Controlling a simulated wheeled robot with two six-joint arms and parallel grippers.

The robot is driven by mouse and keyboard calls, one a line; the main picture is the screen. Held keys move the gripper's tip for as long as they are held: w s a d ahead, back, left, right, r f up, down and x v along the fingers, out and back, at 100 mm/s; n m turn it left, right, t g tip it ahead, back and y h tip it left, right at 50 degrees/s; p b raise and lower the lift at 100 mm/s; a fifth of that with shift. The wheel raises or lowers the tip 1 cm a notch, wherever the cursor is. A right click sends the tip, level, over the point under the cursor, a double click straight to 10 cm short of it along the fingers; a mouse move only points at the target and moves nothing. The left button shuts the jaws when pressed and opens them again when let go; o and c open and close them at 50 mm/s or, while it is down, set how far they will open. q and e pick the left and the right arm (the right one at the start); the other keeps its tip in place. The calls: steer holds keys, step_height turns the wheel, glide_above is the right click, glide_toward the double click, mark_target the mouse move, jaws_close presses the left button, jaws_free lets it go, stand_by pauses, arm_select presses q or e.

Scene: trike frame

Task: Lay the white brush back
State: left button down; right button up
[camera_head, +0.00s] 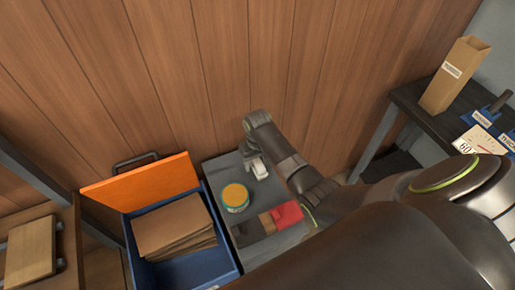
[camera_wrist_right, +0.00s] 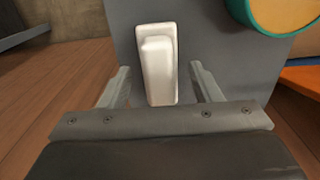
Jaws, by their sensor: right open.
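The white brush (camera_wrist_right: 158,62) lies on a grey surface, its long side running away from my right gripper (camera_wrist_right: 161,72) in the right wrist view. The open fingers stand one on each side of the brush's near part, with a gap on both sides; I cannot tell how far above the surface they are. In the head view the brush (camera_head: 259,170) shows as a small white piece below the right gripper (camera_head: 254,161), on the grey top (camera_head: 228,165). My left gripper is not in view.
A round tin with a yellow-orange lid (camera_head: 235,196) stands close to the brush. A red item (camera_head: 287,214) lies nearby. A blue box (camera_head: 140,238) with an orange lid (camera_head: 142,181) holds brown sheets (camera_head: 172,224). A dark bench (camera_head: 418,108) carries a paper bag (camera_head: 456,77) at right.

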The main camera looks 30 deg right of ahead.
mark_target(258, 161)
step_height(258, 161, up, 10)
steer(key=shift+f, duration=0.1)
steer(key=shift+s+f, duration=0.1)
stand_by(0.6)
